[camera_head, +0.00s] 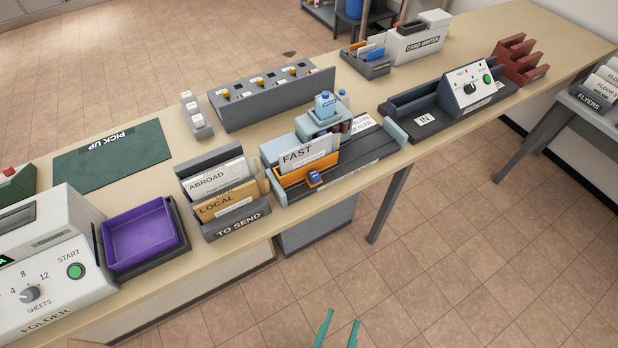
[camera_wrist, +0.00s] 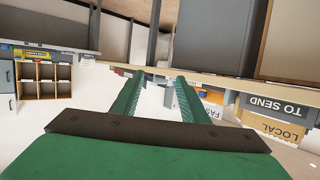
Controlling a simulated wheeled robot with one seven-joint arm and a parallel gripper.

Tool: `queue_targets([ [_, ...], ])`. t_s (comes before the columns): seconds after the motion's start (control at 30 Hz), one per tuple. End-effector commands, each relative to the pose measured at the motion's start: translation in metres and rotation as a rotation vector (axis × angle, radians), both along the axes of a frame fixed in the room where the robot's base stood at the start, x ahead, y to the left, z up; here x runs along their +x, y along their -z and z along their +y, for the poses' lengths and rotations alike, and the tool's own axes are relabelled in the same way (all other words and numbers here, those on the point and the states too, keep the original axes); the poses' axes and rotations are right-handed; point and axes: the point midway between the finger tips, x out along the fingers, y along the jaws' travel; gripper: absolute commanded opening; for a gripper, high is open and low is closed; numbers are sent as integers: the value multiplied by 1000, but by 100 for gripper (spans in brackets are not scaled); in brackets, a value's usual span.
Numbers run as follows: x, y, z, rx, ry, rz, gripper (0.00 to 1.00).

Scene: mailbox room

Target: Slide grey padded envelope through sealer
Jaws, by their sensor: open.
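A pale grey envelope marked FAST (camera_head: 308,155) stands upright in an orange holder with a blue knob (camera_head: 314,178), at the left end of the envelope sealer (camera_head: 345,180). I cannot tell if it is padded. The sealer is a dark track with pale blue ends and a pale blue head (camera_head: 318,124) over its back part. My gripper (camera_head: 337,328) is open and empty, low in front of the table and apart from the sealer. In the wrist view my gripper (camera_wrist: 158,88) points at the table's underside and edge, with FAST (camera_wrist: 213,108) upside down beyond the right finger.
Left of the sealer is a TO SEND rack (camera_head: 238,225) with ABROAD and LOCAL envelopes. A purple tray (camera_head: 143,240) and a folder machine (camera_head: 45,285) stand farther left. A dark machine with an IN slot (camera_head: 440,115) is to the right. The floor in front is clear.

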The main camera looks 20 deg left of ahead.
Motion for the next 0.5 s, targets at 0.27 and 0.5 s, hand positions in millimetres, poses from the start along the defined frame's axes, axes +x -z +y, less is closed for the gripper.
queue_targets([
  [0.27, 87, 32, 2, 62, -44, 94, 41],
  [0.5, 157, 29, 24, 108, -190, 150, 41],
])
